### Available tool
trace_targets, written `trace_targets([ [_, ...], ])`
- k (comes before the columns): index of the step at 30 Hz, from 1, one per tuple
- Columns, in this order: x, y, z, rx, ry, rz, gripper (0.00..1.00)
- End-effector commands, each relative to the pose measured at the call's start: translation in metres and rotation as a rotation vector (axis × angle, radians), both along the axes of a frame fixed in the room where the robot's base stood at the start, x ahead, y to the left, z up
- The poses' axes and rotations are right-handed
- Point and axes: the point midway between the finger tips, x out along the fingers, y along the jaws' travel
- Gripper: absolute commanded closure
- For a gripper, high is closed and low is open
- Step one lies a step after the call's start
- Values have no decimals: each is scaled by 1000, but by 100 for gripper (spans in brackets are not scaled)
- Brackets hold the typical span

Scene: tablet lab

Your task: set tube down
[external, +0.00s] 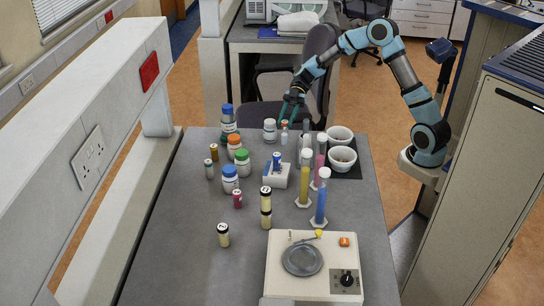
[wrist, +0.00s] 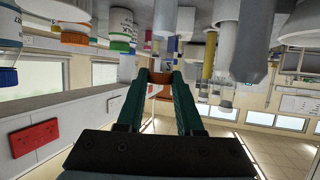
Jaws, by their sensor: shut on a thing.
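The tube (external: 284,139) is small and pale with an orange-brown cap, upright near the far edge of the table, between a white jar and a grey cylinder. My gripper (external: 289,115) reaches down over it from behind and is shut on its cap end. In the wrist view, which shows the scene upside down, the green fingertips (wrist: 161,76) close around the orange-brown cap (wrist: 160,91). Whether the tube's base touches the table cannot be told.
A white jar (external: 270,130) stands close on the left. A grey cylinder (external: 305,147) and two white bowls (external: 340,134) stand on the right. Several capped bottles, vials and coloured cylinders fill the middle. A hotplate (external: 283,283) is at the front. The table's left front is clear.

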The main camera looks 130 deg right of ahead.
Motion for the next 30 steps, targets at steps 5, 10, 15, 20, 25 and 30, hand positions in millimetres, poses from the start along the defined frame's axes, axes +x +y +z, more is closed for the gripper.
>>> trace_targets([
  [5, 0, 0, -14, 2, 1, 0, 100],
  [10, 0, 0, -36, 1, 0, 0, 100],
  [15, 0, 0, -41, -1, 0, 0, 100],
  [20, 0, 0, -43, -2, 0, -1, 100],
  [25, 0, 0, -44, -2, 0, -1, 59],
  [30, 0, 0, -44, -1, 0, 0, 40],
])
